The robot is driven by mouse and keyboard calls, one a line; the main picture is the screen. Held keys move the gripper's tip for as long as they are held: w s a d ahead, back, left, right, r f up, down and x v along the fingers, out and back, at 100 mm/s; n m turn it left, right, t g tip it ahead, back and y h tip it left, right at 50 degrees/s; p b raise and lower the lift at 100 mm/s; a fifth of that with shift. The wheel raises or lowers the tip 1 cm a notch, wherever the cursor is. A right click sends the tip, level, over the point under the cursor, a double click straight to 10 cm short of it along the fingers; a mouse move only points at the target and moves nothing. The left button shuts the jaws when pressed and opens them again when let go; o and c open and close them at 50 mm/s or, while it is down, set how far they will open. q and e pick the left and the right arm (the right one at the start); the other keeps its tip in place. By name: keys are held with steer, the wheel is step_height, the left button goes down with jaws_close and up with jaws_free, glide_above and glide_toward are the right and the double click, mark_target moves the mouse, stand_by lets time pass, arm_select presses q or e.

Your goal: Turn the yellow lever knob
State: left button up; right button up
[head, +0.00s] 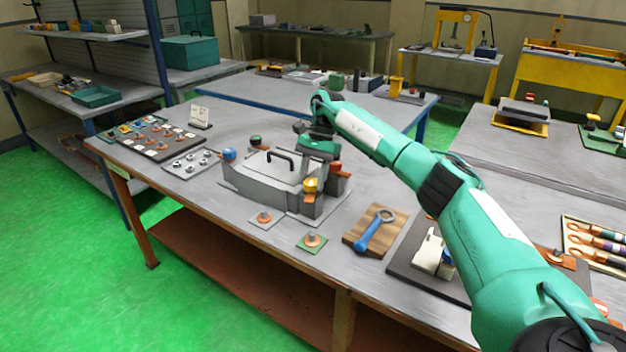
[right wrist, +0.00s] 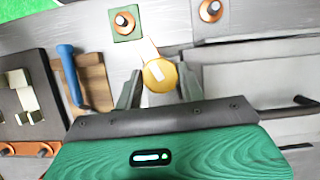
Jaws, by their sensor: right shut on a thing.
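The yellow lever knob (head: 310,186) stands at the front right corner of the grey machine (head: 262,190) on the table. The finger contact is partly hidden by the knob. My left gripper shows in neither view.
In front lie a green plate with a copper button (head: 312,241) and a wooden board with a blue wrench (head: 372,232). A parts tray (head: 160,138) lies to the left.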

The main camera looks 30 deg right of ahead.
steer(key=n, duration=0.2)
steer(key=n+g, duration=0.1)
steer(key=shift+a+f+n+h, duration=0.1)
steer(key=shift+f+n+h, duration=0.1)
steer(key=shift+n+h, duration=0.15)
steer(key=n+g+h, duration=0.1)
steer(key=n, duration=0.1)
steer(key=shift+n, duration=0.35)
steer(key=shift+a+n+h, duration=0.1)
steer(key=shift+n+h, duration=0.15)
steer(key=shift+n, duration=0.65)
steer(key=shift+n+g+h, duration=0.3)
steer(key=shift+n, duration=0.5)
steer(key=shift+n+h+p, duration=0.3)
steer(key=shift+n+p, duration=0.05)
steer(key=shift+n, duration=0.45)
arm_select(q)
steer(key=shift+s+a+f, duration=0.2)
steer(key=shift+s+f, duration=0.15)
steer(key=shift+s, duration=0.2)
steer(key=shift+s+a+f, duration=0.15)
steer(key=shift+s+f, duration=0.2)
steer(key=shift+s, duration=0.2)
arm_select(e)
steer(key=shift+a+n, duration=0.1)
steer(key=shift+n, duration=0.5)
steer(key=shift+f, duration=0.1)
